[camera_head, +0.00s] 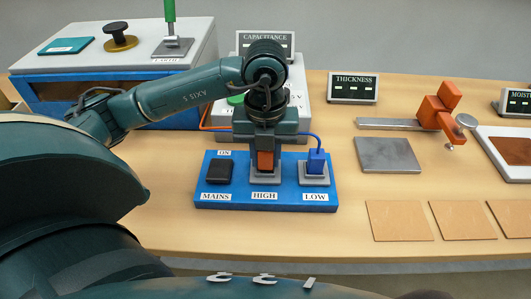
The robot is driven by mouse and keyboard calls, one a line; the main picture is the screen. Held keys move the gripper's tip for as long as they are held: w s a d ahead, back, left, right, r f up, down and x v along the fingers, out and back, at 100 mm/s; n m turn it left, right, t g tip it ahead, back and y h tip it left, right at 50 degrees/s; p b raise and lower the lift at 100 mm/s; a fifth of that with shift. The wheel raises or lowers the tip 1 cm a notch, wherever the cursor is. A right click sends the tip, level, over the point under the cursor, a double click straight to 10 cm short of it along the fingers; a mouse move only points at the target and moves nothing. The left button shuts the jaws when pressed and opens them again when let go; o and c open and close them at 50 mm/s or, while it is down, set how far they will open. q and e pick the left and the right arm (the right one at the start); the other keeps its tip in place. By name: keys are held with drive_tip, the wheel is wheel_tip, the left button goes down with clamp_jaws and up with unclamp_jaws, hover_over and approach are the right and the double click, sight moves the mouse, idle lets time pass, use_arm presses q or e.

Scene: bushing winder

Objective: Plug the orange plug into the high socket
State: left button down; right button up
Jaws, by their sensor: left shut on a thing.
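A blue panel (240,201) on the table carries a black mains switch (219,171), a high socket (265,184) and a low socket (314,181). My left gripper (265,162) points down over the high socket and is shut on the orange plug (265,161). The plug's lower end is at the high socket; I cannot tell how deep it sits. A blue plug (317,160) stands upright in the low socket, with a blue cable. An orange cable (214,128) shows left of my gripper. My right gripper is not in view.
Behind my arm stands a grey capacitance unit (303,90). A white-topped blue box (120,45) is at the back left. Right are a thickness display (353,88), an orange clamp (440,112), a grey plate (387,155) and several tan sheets (399,220).

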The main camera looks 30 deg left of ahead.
use_arm(q)
drive_tip(key=shift+f+b, duration=0.45)
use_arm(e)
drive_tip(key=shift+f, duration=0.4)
use_arm(q)
drive_tip(key=shift+r, duration=0.25)
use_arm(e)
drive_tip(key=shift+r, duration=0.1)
use_arm(q)
drive_tip(key=shift+r+p, duration=0.2)
drive_tip(key=shift+p, duration=0.1)
drive_tip(key=shift+b, duration=0.35)
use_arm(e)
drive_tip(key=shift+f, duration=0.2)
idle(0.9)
